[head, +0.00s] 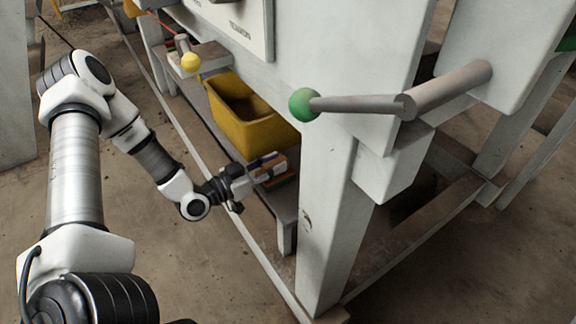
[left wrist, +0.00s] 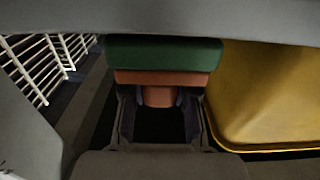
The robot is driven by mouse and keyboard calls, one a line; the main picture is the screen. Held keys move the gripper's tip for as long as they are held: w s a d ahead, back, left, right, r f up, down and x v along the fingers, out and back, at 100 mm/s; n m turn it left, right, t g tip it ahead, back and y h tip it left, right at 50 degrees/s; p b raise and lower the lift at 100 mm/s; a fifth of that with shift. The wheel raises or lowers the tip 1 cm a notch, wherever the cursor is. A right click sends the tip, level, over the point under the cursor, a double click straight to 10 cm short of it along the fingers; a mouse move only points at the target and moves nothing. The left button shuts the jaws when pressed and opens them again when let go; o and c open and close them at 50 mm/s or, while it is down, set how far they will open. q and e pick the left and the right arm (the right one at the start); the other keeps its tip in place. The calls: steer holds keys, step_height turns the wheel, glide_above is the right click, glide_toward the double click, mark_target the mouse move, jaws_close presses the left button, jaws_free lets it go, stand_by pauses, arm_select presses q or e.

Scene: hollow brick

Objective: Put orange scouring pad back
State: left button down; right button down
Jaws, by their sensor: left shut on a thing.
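My left gripper (head: 270,168) is at the end of the low shelf, beside the yellow bin, with its fingers shut on the orange scouring pad (head: 266,173). In the left wrist view, the orange pad (left wrist: 160,96) shows between the two fingers (left wrist: 158,115). A green pad (left wrist: 163,53) lies right against an orange-brown layer (left wrist: 163,78) there. I cannot tell whether that layer is part of the held pad or a separate one. In the head view the fingers partly hide these pads. My right gripper is not in view.
The yellow bin (head: 245,112) stands on the low shelf (head: 284,210), close beside the gripper. A thick white post (head: 325,220) rises just right of the gripper. A lever with a green knob (head: 303,104) juts out above. The floor at left is clear.

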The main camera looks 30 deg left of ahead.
mark_target(288, 159)
arm_select(q)
steer(key=b+x, duration=0.1)
steer(key=x, duration=0.2)
steer(key=b+x, duration=0.1)
steer(key=shift+w+f+b, duration=0.15)
steer(key=shift+f+b, duration=0.1)
steer(key=shift+b, duration=0.1)
steer(key=shift+w+r, duration=0.1)
steer(key=shift+r, duration=0.05)
steer(key=c, duration=0.9)
jaws_free()
steer(key=shift+f, duration=0.2)
